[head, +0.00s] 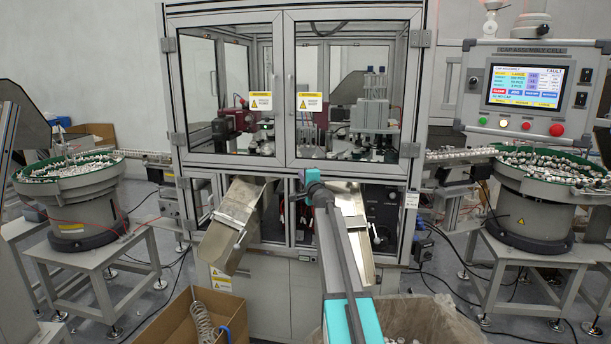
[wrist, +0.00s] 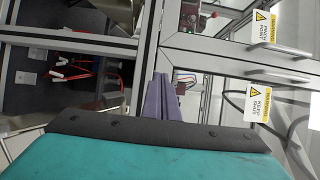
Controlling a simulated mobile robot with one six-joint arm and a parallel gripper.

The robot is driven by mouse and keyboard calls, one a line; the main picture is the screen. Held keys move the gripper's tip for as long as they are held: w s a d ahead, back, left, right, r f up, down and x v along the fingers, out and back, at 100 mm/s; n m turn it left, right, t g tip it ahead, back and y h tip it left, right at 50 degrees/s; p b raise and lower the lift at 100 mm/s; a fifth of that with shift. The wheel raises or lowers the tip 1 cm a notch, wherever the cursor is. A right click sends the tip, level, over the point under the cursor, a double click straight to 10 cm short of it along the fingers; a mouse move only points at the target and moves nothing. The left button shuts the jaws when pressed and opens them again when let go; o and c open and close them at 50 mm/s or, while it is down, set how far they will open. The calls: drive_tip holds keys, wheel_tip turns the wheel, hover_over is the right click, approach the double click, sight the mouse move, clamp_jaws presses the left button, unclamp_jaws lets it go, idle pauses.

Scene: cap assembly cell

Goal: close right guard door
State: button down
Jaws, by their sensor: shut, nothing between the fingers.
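The right guard door (head: 352,162) is a grey-framed clear panel hinged on its right side, with a yellow warning label (head: 310,101). It appears in line with the left guard door (head: 230,159), and their inner edges meet at the middle. I cannot tell if a small gap remains. The wrist view shows both inner door frames side by side, with two bar handles and labels. My gripper (wrist: 161,98) is shut and empty, its purple fingers near the lower door corners. Contact with the frame cannot be told. In the head view the fingers are hidden behind my teal wrist.
Two metal chutes (head: 231,226) (head: 354,222) slope out below the doors. A cardboard box (head: 172,322) stands at the front left. Bowl feeders (head: 70,185) (head: 541,190) flank the machine. The control panel (head: 527,92) at right reads FAULT.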

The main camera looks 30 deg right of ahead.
drive_tip(key=s+a+b, duration=0.1)
drive_tip(key=s+a, duration=0.5)
drive_tip(key=s, duration=0.1)
drive_tip(key=shift+s+a, duration=0.25)
drive_tip(key=shift+s, duration=0.1)
idle(0.4)
